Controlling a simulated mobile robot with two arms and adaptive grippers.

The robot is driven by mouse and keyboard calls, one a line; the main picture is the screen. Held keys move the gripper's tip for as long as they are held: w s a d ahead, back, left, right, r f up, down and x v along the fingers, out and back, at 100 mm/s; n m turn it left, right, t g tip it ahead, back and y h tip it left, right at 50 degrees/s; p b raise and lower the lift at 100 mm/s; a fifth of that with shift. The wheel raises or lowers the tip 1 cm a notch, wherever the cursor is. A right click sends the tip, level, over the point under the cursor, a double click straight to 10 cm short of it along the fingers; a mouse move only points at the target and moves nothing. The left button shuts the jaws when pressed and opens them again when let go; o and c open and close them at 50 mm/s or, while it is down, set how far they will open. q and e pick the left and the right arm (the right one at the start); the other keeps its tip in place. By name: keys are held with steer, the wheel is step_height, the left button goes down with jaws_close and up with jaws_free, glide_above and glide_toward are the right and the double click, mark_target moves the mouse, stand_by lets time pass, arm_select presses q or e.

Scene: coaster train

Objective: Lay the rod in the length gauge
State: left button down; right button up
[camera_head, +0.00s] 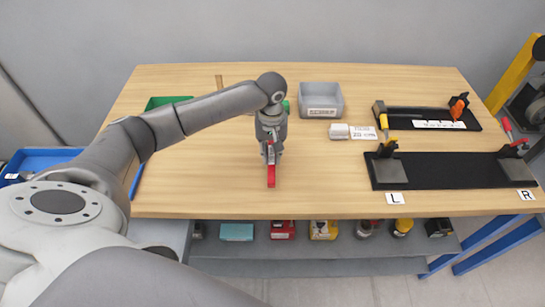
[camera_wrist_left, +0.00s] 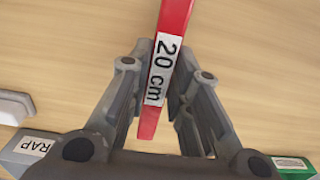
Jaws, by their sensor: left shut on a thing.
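My left gripper (camera_head: 270,152) is shut on a red rod (camera_head: 271,177) above the middle of the table. In the left wrist view the rod (camera_wrist_left: 176,25) runs between the fingers (camera_wrist_left: 168,70) and carries a white "20 cm" label. I cannot tell if the rod touches the table. Two black-based fixtures stand at the right, and no wording I can read names the length gauge. The rear fixture (camera_head: 400,122) has a white strip, a yellow end piece and an orange one. The front fixture (camera_head: 440,172) has dark end supports and L and R tags. My right gripper is not in view.
A grey labelled tray (camera_head: 320,101) stands at the back middle. A small white block (camera_head: 339,131) and a "20 cm" card (camera_head: 363,132) lie left of the rear fixture. A green bin (camera_head: 165,102) is partly hidden by my left arm. The table (camera_head: 322,180) is bare between rod and front fixture.

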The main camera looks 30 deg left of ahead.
mark_target(272, 159)
arm_select(q)
steer(key=shift+w+f, duration=0.3)
steer(key=shift+f, duration=0.1)
steer(key=shift+f+p, duration=0.7)
steer(key=shift+f, duration=0.85)
steer(key=shift+f, duration=0.1)
steer(key=c, duration=1.3)
jaws_free()
